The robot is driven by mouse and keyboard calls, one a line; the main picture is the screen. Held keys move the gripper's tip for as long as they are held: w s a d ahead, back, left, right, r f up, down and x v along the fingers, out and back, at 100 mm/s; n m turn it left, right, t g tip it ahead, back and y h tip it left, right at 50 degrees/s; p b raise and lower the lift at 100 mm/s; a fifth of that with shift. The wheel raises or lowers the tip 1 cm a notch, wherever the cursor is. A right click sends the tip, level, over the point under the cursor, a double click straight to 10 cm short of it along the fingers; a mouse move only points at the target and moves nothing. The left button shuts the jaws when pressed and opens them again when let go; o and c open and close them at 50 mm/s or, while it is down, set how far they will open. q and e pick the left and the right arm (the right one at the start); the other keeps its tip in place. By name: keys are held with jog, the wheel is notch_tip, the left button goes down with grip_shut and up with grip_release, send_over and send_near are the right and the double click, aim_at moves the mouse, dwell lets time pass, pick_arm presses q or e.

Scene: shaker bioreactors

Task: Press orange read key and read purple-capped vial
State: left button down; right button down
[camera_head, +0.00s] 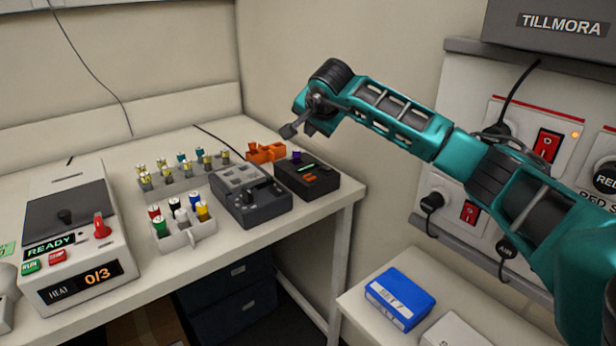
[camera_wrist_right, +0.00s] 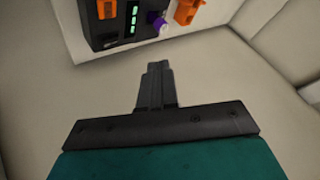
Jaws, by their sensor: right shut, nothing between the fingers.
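The purple-capped vial (camera_head: 296,157) stands upright at the back of a small black reader (camera_head: 322,184) near the table's right end. The reader has a lit green display and an orange key (camera_head: 309,178) on its top. In the right wrist view the purple-capped vial (camera_wrist_right: 155,20), the reader (camera_wrist_right: 122,32) and the orange key (camera_wrist_right: 104,8) show at the top edge. My right gripper (camera_head: 288,131) is shut and empty, in the air above and behind the reader, apart from it; its fingers (camera_wrist_right: 158,70) point toward the reader. My left gripper is out of view.
An orange holder (camera_head: 265,151) sits behind the reader. A dark grey device (camera_head: 262,208) stands close on its left. Racks of capped vials (camera_head: 187,237) and a white machine (camera_head: 75,235) reading READY and 0/3 stand further left. A wall panel (camera_head: 475,105) is at right.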

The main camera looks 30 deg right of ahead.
dwell(0.3)
jog(key=b, duration=0.6)
send_over(311, 179)
notch_tip(311, 179, down, 8)
jog(key=shift+r, duration=0.25)
jog(key=shift+w+d+f, duration=0.1)
jog(key=shift+f, duration=0.3)
jog(key=shift+f+b, duration=0.2)
jog(key=shift+b, duration=0.15)
